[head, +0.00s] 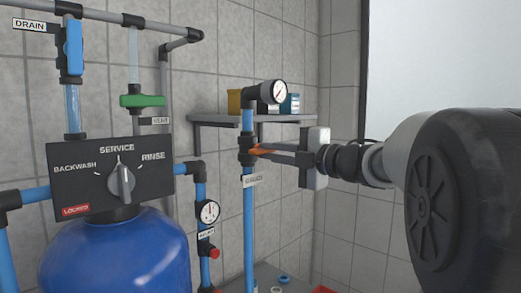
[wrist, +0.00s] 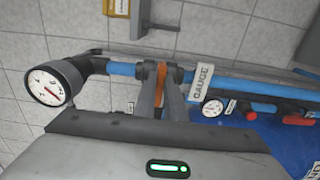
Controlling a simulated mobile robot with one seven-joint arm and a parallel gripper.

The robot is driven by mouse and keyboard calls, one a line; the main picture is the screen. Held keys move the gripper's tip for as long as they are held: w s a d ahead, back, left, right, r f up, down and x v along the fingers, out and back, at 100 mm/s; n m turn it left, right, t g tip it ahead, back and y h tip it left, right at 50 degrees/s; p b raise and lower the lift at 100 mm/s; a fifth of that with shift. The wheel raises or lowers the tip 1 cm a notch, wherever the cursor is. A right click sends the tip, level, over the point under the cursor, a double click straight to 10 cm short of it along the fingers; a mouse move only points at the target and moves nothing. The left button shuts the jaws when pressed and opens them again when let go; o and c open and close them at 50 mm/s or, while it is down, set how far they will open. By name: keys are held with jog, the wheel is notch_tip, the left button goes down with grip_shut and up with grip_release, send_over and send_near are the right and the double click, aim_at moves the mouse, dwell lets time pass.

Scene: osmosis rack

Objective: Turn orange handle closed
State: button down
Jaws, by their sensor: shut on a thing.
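The orange handle (head: 262,151) sits on a black valve body (head: 246,150) on the vertical blue pipe below a round gauge. In the head view it points right from the valve, toward my arm. My gripper (head: 268,152) reaches in from the right and its fingers are shut on the handle. In the wrist view the orange handle (wrist: 160,78) shows between my two grey fingers (wrist: 162,92). The fingers hide part of the handle and of the valve behind it.
A gauge (head: 279,92) is above the valve, and a tag (head: 251,181) hangs below it. A shelf (head: 215,118) with small containers is behind. A blue tank (head: 115,255) with a control panel (head: 75,180) stands left. A green handle (head: 142,101) and a blue handle (head: 74,47) are on other pipes.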

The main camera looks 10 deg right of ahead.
dwell(0.3)
jog(key=c, duration=1.8)
grip_release()
jog(key=shift+s+d, duration=0.1)
jog(key=b+v, duration=0.3)
jog(key=v, duration=1.4)
jog(key=shift+s, duration=0.1)
